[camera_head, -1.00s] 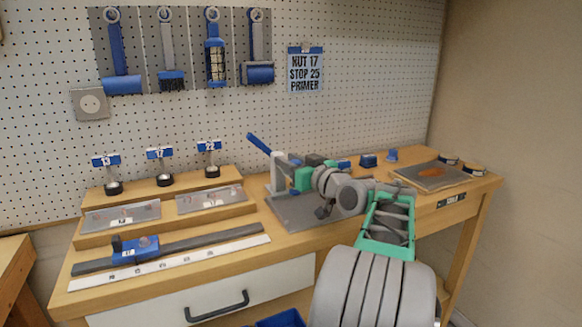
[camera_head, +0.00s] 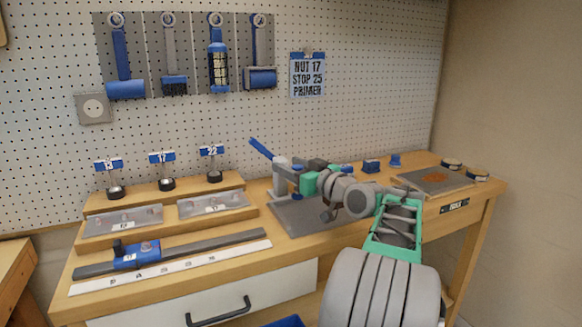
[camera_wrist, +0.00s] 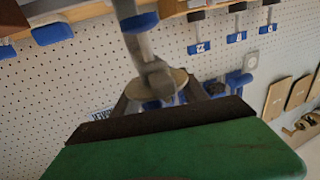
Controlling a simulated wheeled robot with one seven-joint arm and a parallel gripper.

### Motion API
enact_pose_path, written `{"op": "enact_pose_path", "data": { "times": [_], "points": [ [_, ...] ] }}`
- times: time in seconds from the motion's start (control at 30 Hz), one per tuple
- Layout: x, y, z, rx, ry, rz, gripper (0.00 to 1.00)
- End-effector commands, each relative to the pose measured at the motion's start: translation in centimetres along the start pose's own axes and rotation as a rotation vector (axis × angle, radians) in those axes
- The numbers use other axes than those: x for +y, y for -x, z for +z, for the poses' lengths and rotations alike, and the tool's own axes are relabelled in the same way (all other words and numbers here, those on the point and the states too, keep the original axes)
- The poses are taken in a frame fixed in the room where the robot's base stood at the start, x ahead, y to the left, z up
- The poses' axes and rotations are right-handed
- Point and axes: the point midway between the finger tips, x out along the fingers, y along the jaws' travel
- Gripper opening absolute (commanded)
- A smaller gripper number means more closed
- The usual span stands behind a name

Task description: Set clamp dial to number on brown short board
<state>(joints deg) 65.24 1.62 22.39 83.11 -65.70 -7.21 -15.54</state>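The clamp (camera_head: 280,175) stands on a grey plate (camera_head: 296,215) at the middle of the bench, its blue lever (camera_head: 262,149) slanting up to the left. My gripper (camera_head: 303,183) is at the clamp, but whether they touch is unclear. Its fingertips are hidden, so its opening cannot be told. The wrist view is upside down: a green block with a dark edge (camera_wrist: 180,150) fills the bottom, in front of a grey post with a round disc (camera_wrist: 160,82). No dial number is readable. Brown boards (camera_wrist: 275,97) hang at the right of that view; no number on them is readable.
Sockets tagged 13, 17 and 22 (camera_head: 212,163) stand on a stepped rack at left. A blue stop (camera_head: 137,253) sits on a rail in front. A grey tray (camera_head: 410,181) lies at right. A sign (camera_head: 307,75) reads "NUT 17 STOP 25 PRIMER".

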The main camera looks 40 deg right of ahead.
Motion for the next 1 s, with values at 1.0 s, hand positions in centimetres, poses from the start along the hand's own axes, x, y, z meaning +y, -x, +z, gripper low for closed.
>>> {"op": "enact_pose_path", "data": {
  "times": [1.0],
  "points": [
    [0.0,7.8,0.0,0.000,0.000,0.000,0.51]
  ]
}}
